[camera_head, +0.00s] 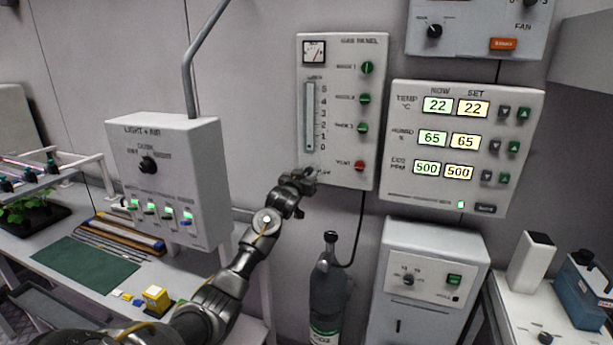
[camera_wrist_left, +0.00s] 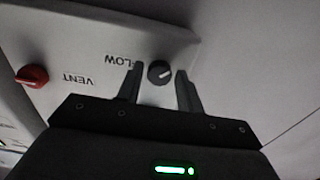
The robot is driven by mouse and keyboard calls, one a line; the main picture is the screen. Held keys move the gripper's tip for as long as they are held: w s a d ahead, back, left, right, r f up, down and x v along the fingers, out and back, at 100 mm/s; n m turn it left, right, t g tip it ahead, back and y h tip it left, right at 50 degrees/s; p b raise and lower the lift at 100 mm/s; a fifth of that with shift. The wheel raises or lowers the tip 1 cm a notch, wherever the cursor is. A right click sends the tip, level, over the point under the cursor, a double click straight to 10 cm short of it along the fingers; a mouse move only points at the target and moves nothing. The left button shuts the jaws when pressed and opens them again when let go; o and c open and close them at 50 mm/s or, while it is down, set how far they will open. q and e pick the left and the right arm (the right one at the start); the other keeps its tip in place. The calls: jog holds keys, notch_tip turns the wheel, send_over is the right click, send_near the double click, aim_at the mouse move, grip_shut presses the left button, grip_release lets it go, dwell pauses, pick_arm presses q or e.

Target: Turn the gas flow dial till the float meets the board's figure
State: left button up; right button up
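The gas panel (camera_head: 341,60) hangs on the wall in the head view. Its flow tube (camera_head: 309,115) has a printed scale; the float is too small to make out surely. The flow dial (camera_wrist_left: 160,72) is a black round knob with a pale mark, beside the FLOW label in the left wrist view. In the head view my gripper covers it. My left gripper (camera_head: 308,181) is at the panel's lower edge. In the left wrist view its fingers (camera_wrist_left: 160,92) are open, one on each side of the dial, with small gaps visible. My right gripper is not in view.
The red vent knob (camera_head: 359,166) sits just above right of the gripper, with green knobs (camera_head: 364,98) above it. A light and air box (camera_head: 185,150) juts out at left. A gas bottle (camera_head: 328,285) stands below. The climate display panel (camera_head: 462,145) is at right.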

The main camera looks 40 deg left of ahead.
pick_arm(q)
jog(key=c, duration=0.7)
jog(key=shift+o, duration=0.2)
